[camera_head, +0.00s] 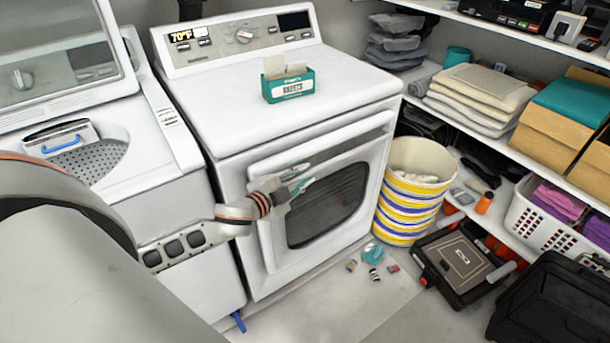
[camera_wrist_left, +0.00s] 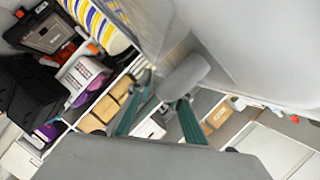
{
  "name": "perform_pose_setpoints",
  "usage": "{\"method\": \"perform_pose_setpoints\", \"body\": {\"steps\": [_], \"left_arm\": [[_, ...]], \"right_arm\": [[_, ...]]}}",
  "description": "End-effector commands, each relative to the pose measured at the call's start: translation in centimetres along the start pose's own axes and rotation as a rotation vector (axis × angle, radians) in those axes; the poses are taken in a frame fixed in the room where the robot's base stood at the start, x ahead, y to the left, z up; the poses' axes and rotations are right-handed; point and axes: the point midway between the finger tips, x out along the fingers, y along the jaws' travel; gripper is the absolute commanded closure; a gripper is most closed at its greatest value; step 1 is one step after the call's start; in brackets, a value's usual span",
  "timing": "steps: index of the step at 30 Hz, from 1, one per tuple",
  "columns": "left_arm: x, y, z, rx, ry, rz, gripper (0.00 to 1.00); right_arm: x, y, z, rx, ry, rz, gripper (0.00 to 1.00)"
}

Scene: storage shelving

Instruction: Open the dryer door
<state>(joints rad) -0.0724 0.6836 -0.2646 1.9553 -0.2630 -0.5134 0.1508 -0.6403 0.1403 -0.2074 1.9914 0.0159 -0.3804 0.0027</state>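The white dryer (camera_head: 290,115) stands in the middle of the head view. Its front door (camera_head: 262,240) has a dark window (camera_head: 328,205); it looks shut or nearly so, and I cannot tell whether there is a small gap. My right gripper is out of view.
A striped basket (camera_head: 412,190) stands right of the dryer, before loaded shelves (camera_head: 485,160). A black and tan case (camera_head: 458,262) and a black crate (camera_head: 550,300) lie on the floor. Small items (camera_head: 373,258) lie before the dryer. A teal sheets box (camera_head: 288,84) is on top.

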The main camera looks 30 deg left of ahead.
Motion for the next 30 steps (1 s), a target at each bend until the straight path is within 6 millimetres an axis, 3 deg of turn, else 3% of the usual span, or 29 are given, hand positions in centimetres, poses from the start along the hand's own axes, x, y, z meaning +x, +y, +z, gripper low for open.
{"method": "perform_pose_setpoints", "body": {"steps": [12,15,30], "left_arm": [[0.78,0.01,-0.02,0.000,0.000,0.000,0.80],[0.77,0.01,-0.02,-0.001,0.000,0.000,1.00],[0.65,0.03,-0.13,-0.009,-0.023,-0.014,1.00]], "right_arm": [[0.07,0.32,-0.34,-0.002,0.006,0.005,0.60],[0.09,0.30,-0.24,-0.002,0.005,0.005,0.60],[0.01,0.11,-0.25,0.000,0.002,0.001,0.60]]}}
